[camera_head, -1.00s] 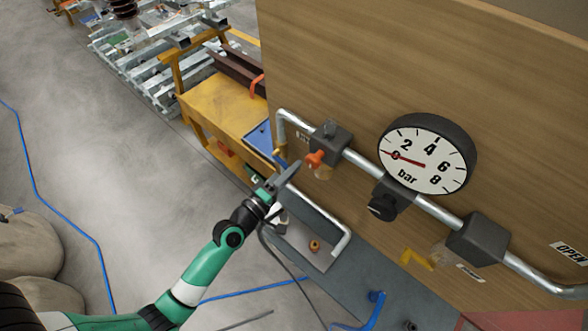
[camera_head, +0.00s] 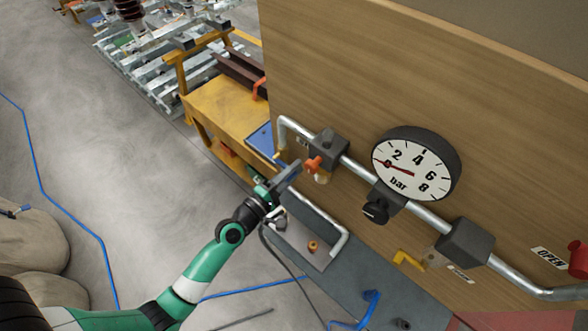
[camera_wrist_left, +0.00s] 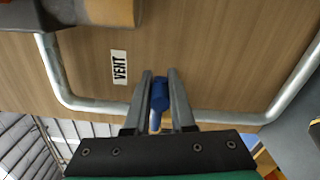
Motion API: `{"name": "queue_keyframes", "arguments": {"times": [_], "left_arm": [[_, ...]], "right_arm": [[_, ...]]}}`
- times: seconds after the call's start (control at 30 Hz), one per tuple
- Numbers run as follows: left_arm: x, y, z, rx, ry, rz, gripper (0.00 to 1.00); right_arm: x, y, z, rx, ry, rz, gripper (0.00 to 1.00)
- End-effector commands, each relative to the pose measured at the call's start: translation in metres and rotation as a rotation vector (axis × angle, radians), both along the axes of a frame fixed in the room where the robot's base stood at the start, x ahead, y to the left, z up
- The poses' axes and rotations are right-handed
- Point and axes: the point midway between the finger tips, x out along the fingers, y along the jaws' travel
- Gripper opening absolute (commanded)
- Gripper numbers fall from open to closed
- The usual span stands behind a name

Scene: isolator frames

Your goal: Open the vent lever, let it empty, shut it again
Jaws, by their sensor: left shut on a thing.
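My left gripper (camera_head: 290,172) is at the left end of the wooden panel, below the pipe. In the left wrist view its fingers (camera_wrist_left: 160,78) are shut on the blue vent lever (camera_wrist_left: 160,95), beside the white VENT label (camera_wrist_left: 119,67). The fingers largely hide the lever in the head view. The round pressure gauge (camera_head: 415,155) has its red needle at about 0 bar. My right gripper is not in view.
An orange valve handle (camera_head: 313,165) sits just right of my left gripper. A yellow lever (camera_head: 408,259) is below the pipe (camera_head: 428,214). A red part (camera_head: 579,260) shows at the right edge near the OPEN label (camera_head: 549,258). A yellow bench (camera_head: 222,103) stands behind.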

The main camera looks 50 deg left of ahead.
Motion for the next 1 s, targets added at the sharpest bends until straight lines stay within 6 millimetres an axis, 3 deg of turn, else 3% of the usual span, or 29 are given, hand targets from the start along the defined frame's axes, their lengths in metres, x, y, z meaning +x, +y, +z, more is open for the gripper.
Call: {"name": "queue_keyframes", "arguments": {"times": [0.1, 0.13, 0.3, 0.67, 1.0], "left_arm": [[0.000, 0.000, 0.000, -0.004, 0.000, 0.001, 0.00], [0.000, 0.000, 0.000, -0.004, 0.000, 0.001, 0.26], [0.000, 0.000, 0.000, -0.002, -0.001, 0.001, 0.52], [-0.007, -0.001, -0.001, 0.000, 0.000, 0.001, 0.52], [-0.081, -0.010, -0.005, -0.001, 0.001, 0.003, 0.52]], "right_arm": [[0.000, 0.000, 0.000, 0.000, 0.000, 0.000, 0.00], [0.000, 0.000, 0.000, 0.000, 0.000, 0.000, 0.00], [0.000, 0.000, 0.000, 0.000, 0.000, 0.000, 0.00], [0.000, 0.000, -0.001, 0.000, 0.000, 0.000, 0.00], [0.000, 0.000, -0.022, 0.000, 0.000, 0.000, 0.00]]}}
